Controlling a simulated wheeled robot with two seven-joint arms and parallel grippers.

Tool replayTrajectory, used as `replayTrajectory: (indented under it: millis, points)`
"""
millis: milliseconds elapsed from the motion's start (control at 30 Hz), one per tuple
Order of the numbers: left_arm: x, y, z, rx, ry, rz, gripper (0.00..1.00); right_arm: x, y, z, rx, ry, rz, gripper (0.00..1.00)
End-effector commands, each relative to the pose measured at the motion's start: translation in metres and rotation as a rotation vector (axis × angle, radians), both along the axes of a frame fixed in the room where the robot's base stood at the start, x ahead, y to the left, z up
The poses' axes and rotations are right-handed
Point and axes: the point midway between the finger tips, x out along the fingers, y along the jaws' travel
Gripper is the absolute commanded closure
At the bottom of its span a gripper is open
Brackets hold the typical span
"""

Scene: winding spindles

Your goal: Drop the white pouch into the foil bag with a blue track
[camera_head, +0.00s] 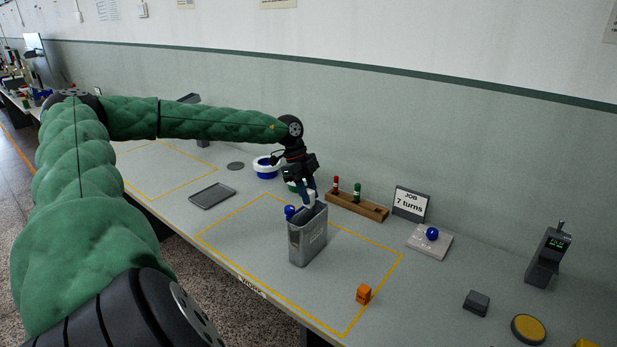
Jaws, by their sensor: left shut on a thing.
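The foil bag (307,243) stands upright and silver-grey inside the yellow-outlined area of the bench. Its mouth faces up and looks open and dark inside. A blue knob (290,212) sits at the left end of its rim, and I take it for part of the blue track. My left gripper (308,200) points down right over the mouth. It is shut on a small pale thing that I take for the white pouch (311,196); the fingers hide most of it. I cannot tell whether its lower end is inside the mouth. My right gripper is not in view.
A wooden rack (357,206) with red and green pegs stands behind the bag. A job sign (411,203) and a plate with a blue ball (432,234) are to the right. An orange block (364,294) lies in front. A grey tray (212,195) lies left.

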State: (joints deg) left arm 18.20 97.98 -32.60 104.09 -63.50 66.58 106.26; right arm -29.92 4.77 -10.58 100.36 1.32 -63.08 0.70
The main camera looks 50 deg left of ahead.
Motion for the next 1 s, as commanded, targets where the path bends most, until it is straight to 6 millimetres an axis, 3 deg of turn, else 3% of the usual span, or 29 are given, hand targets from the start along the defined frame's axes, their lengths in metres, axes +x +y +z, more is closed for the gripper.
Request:
replayTrajectory:
  millis: [1000]
  points:
    - [0.0, 0.0, -0.034, 0.0, 0.0, 0.0, 0.95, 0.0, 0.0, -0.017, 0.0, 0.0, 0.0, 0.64]
